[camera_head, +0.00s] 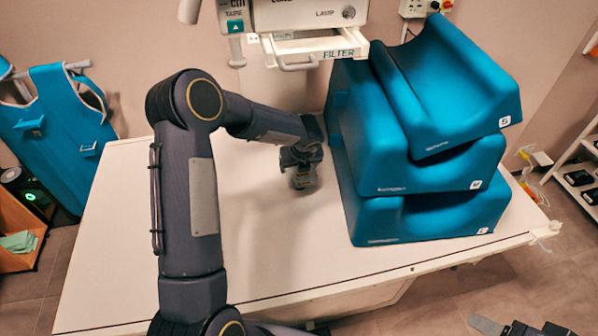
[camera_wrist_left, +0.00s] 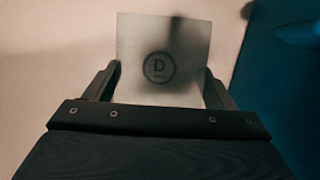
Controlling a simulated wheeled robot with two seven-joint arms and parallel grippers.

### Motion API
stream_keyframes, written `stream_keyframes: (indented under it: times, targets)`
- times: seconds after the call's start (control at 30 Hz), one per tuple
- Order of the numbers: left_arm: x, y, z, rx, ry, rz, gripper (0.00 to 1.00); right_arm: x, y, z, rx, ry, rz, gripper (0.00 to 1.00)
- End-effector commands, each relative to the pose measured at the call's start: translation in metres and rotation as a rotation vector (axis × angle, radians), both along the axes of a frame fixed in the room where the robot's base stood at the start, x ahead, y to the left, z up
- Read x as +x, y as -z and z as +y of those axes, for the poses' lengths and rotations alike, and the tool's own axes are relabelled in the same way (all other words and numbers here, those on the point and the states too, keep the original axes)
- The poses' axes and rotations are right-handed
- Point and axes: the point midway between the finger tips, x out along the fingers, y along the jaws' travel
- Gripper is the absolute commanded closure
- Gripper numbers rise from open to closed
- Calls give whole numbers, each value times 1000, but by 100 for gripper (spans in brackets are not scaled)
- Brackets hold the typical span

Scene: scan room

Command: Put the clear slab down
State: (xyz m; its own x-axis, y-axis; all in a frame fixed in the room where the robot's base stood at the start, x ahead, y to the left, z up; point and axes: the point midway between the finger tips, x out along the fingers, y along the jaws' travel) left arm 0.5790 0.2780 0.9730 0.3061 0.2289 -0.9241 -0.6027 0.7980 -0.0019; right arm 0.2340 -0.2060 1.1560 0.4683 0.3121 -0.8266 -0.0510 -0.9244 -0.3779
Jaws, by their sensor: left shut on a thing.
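The clear slab (camera_wrist_left: 185,45) is a see-through square plate with a ringed letter D on it. In the left wrist view it sits between the two fingers of my left gripper (camera_wrist_left: 160,78), which is shut on it. In the head view my left gripper (camera_head: 302,178) points down over the white table (camera_head: 255,235), just left of the blue blocks. The slab is too faint to make out there, and I cannot tell whether it touches the table. Dark parts of what looks like my right gripper (camera_head: 510,327) show at the bottom right corner, cut off by the frame.
Several blue moulded cushions (camera_head: 420,180) are stacked on the table, close right of my left gripper. A white device with a filter drawer (camera_head: 318,48) hangs above the table's back edge. The table's front and left parts are clear. A blue apron (camera_head: 62,135) hangs at left.

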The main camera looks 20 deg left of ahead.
Motion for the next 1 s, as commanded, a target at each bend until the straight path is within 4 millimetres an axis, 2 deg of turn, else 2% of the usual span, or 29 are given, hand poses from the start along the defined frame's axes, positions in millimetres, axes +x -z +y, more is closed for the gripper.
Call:
stream_keyframes:
  times: [0.07,0.1,0.2,0.5,0.53,0.6,0.67,0.7,1.0]
  targets:
    - [5,10,2,0,0,1,62,0,2,0,0,0,0,34]
    - [4,21,2,0,1,0,62,0,12,0,0,0,-1,34]
    - [4,35,2,1,2,0,62,0,22,0,0,0,0,34]
    - [4,35,2,1,1,-1,62,0,21,0,0,0,0,34]
    - [4,36,2,0,1,2,19,0,21,0,0,0,0,34]
    - [3,36,2,1,1,1,10,0,21,0,0,0,0,34]
    - [3,36,2,1,1,1,2,0,21,0,0,0,0,34]
    - [3,36,2,1,1,1,1,0,21,0,0,0,0,34]
    - [3,31,1,1,1,-1,1,0,17,0,0,0,0,34]
